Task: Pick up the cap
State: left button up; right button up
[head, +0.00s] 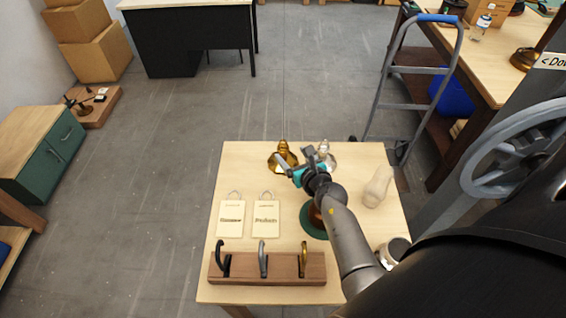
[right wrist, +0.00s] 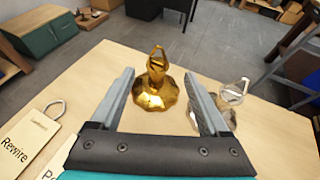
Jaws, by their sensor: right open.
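A shiny gold cap (head: 281,158) with a flared, scalloped base and a loop on top stands upright at the table's far edge. In the right wrist view the gold cap (right wrist: 155,92) shows ahead, between the finger lines. A similar silver, glassy cap (head: 328,160) stands to its right; it also shows in the right wrist view (right wrist: 233,95). My right gripper (head: 296,158) is open and empty, its fingers pointing toward the gold cap. I cannot tell whether either finger touches it. My left gripper is not in view.
The light wood table (head: 225,275) holds two tags (head: 231,218) (head: 266,219), a wooden rack (head: 285,270) with three hooks, and a pale bottle-shaped piece (head: 378,188). A round green-edged thing (head: 312,222) is partly hidden under my right arm. A grey hand truck (head: 408,90) stands beyond the table.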

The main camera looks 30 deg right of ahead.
aim_at(284, 150)
jog(key=shift+w+d+f, duration=0.1)
jog(key=shift+w+f, duration=0.25)
jog(key=shift+w, duration=0.25)
jog(key=b+x, duration=0.4)
jog(key=shift+f, duration=0.3)
jog(key=shift+w+f+b, duration=0.15)
jog(key=shift+w+b, duration=0.4)
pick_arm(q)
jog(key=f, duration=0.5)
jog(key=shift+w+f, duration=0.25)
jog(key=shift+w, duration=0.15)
pick_arm(e)
grip_shut()
